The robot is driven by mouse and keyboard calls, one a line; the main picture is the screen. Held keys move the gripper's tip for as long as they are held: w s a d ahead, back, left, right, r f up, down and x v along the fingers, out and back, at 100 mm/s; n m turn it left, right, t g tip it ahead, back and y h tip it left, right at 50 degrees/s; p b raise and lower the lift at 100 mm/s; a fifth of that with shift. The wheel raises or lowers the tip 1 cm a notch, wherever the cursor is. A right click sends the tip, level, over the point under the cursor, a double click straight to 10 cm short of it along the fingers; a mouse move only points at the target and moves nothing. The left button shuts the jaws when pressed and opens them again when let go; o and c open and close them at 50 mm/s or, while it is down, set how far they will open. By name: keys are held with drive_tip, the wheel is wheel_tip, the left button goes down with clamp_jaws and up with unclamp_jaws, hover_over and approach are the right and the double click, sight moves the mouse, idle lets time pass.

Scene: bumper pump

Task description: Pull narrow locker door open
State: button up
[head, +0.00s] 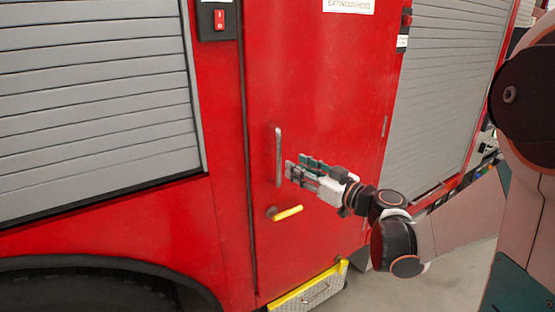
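The narrow locker door (315,90) is a tall red panel in the middle of the head view, flush with the truck's side and apparently closed. A vertical silver bar handle (279,156) is on its left part. A yellow lever handle (287,213) sits just below the bar. My gripper (288,171) is right of the bar, its fingers pointing left toward it. The fingers look apart, with a gap between them, and nothing shows between them. I cannot tell whether the fingertips touch the bar.
Grey roller shutters stand left (90,90) and right (450,80) of the door. A yellow-edged metal step (312,290) juts out below it. A dark wheel arch (90,268) is at lower left. Bare grey floor (400,293) shows at lower right.

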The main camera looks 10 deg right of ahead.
sight(278, 158)
drive_tip(key=b+x, duration=0.1)
drive_tip(key=x, duration=0.7)
drive_tip(key=shift+w+a, duration=0.15)
drive_tip(key=shift+w, duration=0.2)
drive_tip(key=shift+c, duration=0.6)
clamp_jaws()
